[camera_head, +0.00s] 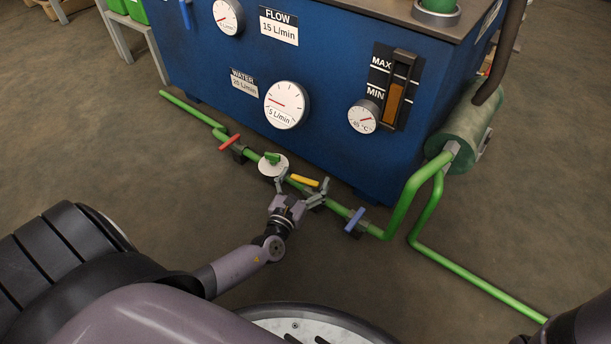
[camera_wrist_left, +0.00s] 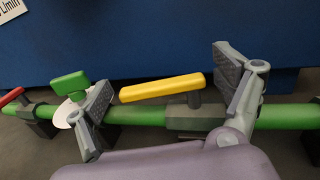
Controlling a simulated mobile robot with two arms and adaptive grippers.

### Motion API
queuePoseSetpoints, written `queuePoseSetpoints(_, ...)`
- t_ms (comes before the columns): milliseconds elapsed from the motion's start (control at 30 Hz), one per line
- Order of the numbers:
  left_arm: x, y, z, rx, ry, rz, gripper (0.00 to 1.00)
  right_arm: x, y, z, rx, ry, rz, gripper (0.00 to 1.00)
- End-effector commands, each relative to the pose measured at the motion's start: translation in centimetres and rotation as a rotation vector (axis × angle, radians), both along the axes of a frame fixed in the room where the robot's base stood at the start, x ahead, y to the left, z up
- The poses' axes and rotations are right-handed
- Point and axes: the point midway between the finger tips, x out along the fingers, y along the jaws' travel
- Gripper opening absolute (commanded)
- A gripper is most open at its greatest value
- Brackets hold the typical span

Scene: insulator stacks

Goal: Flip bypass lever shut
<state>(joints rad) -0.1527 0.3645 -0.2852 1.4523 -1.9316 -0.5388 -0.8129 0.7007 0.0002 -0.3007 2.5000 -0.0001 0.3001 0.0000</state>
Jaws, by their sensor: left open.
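Several valve levers sit along a green pipe (camera_head: 340,208): red (camera_head: 229,142), green on a white disc (camera_head: 272,158), yellow (camera_head: 304,180) and blue (camera_head: 355,219). No readable label shows which is the bypass lever. My left gripper (camera_head: 302,188) is open, with its fingers spread around the yellow lever. In the left wrist view the yellow lever (camera_wrist_left: 160,88) lies between the two fingers, roughly along the pipe, its right end over a grey valve body (camera_wrist_left: 195,115). Gaps show at both its ends. The left finger partly overlaps the green lever's disc. My right gripper is out of view.
A blue machine cabinet (camera_head: 230,110) with dials stands right behind the pipe. A green cylinder (camera_head: 465,135) and bent pipes stand at the right. The green lever (camera_wrist_left: 70,83) is close to my left finger. The floor (camera_head: 90,160) at left is clear.

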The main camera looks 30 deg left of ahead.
Motion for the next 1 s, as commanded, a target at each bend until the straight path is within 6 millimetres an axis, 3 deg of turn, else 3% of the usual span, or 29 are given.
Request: queuePoseSetpoints(1000,0.03,0.04,0.03,0.001,0.0,0.0,0.24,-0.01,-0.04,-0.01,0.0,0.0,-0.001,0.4)
